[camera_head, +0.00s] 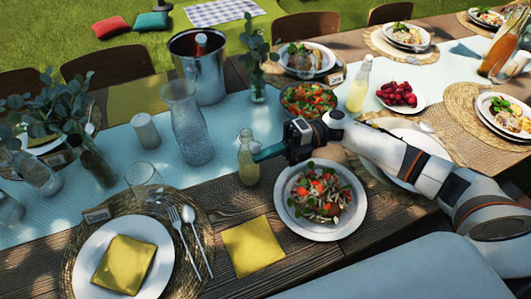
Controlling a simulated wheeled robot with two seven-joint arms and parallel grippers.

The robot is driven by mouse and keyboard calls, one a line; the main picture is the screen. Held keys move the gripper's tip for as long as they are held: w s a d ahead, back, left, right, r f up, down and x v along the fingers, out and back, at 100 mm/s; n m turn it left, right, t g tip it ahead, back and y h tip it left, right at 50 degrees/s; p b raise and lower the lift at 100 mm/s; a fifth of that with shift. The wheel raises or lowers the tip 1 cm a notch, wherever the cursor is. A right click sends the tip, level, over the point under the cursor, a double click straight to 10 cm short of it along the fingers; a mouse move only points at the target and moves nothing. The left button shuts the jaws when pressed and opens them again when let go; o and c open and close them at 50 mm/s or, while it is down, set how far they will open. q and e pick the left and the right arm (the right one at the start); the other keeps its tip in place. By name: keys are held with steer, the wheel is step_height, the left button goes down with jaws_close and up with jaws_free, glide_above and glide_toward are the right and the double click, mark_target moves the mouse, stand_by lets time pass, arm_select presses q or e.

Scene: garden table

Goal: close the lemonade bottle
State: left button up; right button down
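The state of the bottle's top is too small to make out. A second, similar bottle (357,94) stands further back to the right. My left gripper is not in view.
A bowl of salad (321,232) stands just right of and below the bottle, under my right arm. A glass carafe (190,135) and a metal ice bucket (208,82) stand behind left. A yellow napkin (252,246) and a place setting with a plate (92,254) lie in front.

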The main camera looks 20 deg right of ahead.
mark_target(254, 143)
steer(key=shift+r, duration=0.1)
steer(key=shift+w+r, duration=0.15)
steer(key=shift+r, duration=0.45)
stand_by(0.3)
steer(key=shift+w+r+p, duration=0.3)
steer(key=shift+w+r, duration=0.05)
steer(key=shift+r, duration=0.05)
stand_by(0.3)
steer(key=shift+w+r, duration=0.4)
steer(key=shift+w, duration=0.05)
